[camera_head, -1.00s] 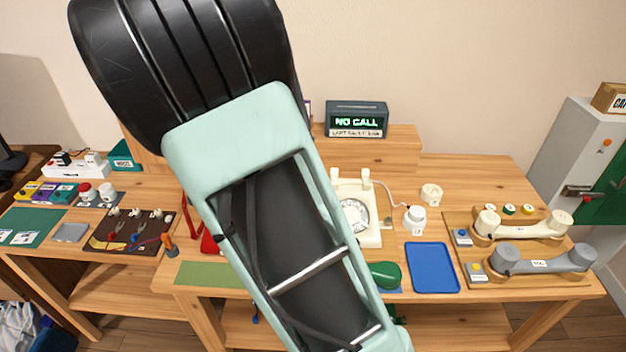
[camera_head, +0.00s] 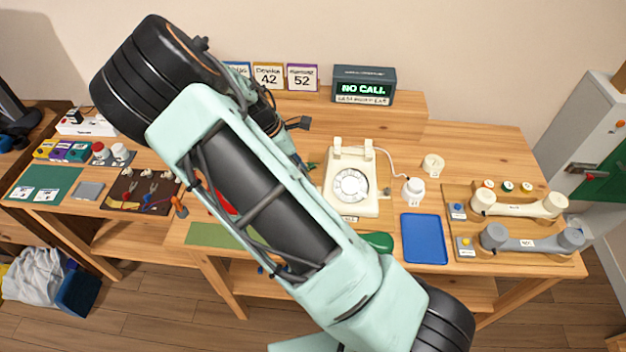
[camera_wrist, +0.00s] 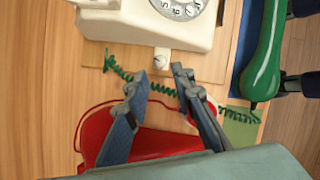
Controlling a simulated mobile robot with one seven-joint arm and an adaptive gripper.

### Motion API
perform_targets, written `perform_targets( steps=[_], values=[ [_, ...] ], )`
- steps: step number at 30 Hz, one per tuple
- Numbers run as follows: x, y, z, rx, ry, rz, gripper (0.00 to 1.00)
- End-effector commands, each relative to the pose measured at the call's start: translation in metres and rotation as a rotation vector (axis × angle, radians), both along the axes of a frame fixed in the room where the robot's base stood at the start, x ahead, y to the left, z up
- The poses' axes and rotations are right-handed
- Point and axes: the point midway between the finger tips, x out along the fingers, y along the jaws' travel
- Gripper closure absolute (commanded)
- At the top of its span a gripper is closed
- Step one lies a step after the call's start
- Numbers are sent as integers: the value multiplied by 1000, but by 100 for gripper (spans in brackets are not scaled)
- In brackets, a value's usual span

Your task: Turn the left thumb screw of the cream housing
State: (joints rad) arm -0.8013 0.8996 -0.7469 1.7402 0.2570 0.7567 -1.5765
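The cream housing (camera_head: 352,180) is a dial phone body standing upright on the table. In the wrist view its front part (camera_wrist: 150,32) fills the top, with the dial partly cut off. A small pale piece with a round mark (camera_wrist: 161,57) sits at its front edge; I cannot tell whether it is a thumb screw. The left thumb screw is not clearly seen; a pale bump shows at the housing's upper left, cut by the frame. My gripper (camera_wrist: 160,76) is open and empty, its fingertips just in front of that pale piece. My arm hides its fingers in the head view.
A red shell (camera_wrist: 140,148) lies below the fingers, with a green coiled cord nearby. A green handset (camera_wrist: 264,50) lies right of the housing, near a blue tray (camera_head: 430,239). The NO CALL display (camera_head: 363,84) stands behind. Cream and grey handsets lie at the right.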

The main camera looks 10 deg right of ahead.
Motion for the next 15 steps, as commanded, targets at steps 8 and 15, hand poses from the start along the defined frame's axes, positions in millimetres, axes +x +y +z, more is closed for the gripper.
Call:
perform_targets(
  steps=[8,15],
  values=[
    [1,-20,-45,-2,1,-3,77],
    [2,-26,-62,1,-1,-3,77]
  ],
)
